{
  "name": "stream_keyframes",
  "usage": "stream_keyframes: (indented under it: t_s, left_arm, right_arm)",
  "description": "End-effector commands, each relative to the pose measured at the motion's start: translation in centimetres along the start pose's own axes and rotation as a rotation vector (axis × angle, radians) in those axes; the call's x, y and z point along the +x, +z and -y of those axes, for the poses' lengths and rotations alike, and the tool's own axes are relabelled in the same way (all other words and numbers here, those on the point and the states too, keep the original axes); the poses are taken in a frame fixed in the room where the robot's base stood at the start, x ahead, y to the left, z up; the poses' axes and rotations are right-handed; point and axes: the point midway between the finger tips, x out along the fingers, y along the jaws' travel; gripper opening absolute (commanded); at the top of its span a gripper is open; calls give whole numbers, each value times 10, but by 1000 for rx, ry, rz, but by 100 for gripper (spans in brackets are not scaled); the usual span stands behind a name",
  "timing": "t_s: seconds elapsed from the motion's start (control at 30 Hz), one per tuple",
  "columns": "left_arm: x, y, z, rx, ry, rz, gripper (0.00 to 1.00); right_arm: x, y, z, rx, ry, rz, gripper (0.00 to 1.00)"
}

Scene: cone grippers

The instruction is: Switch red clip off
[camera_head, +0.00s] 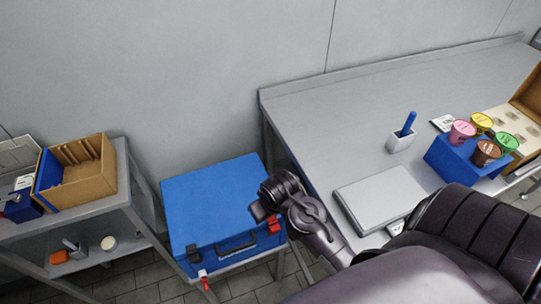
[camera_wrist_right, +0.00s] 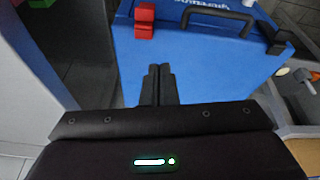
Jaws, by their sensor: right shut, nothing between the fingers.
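A blue case (camera_head: 215,200) with a black handle (camera_head: 238,247) stands on a low stand. The red clip (camera_head: 274,224) is on its front edge, near the right corner. The red clip also shows in the right wrist view (camera_wrist_right: 144,21), just beyond the fingertips. A black clip (camera_head: 193,253) is at the other end of the front edge. My right gripper (camera_head: 258,212) is over the case's right side, close to the red clip. In the right wrist view its fingers (camera_wrist_right: 160,70) are together and empty, with a visible gap to the clip. My left gripper is not in view.
A grey table (camera_head: 310,140) stands at right with a flat grey box (camera_head: 388,195), a blue stand (camera_head: 455,165) with several coloured cups, and a white holder (camera_head: 400,141). A shelf at left carries a cardboard box (camera_head: 95,185). A red-and-white item (camera_head: 204,280) hangs below the case.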

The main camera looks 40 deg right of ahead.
Motion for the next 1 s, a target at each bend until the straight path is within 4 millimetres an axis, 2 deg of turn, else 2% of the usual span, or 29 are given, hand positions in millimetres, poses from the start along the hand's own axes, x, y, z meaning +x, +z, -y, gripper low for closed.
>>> stream_keyframes:
  t_s: [0.03, 0.07, 0.2, 0.5, 0.63, 1.0]
  left_arm:
    - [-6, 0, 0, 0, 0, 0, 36]
    - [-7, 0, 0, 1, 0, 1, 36]
    - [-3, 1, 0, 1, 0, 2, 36]
    - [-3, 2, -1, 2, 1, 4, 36]
    - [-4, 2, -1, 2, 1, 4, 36]
    - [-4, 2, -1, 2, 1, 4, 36]
  right_arm:
    - [-17, -8, -4, 13, 5, -11, 0]
    - [-25, -11, -7, 20, 8, -15, 0]
    - [-2, -21, -18, 73, 15, -9, 0]
    - [28, -44, -38, 175, 18, -12, 0]
    - [35, -48, -41, 198, 17, -11, 0]
    - [38, -49, -42, 198, 17, -11, 0]
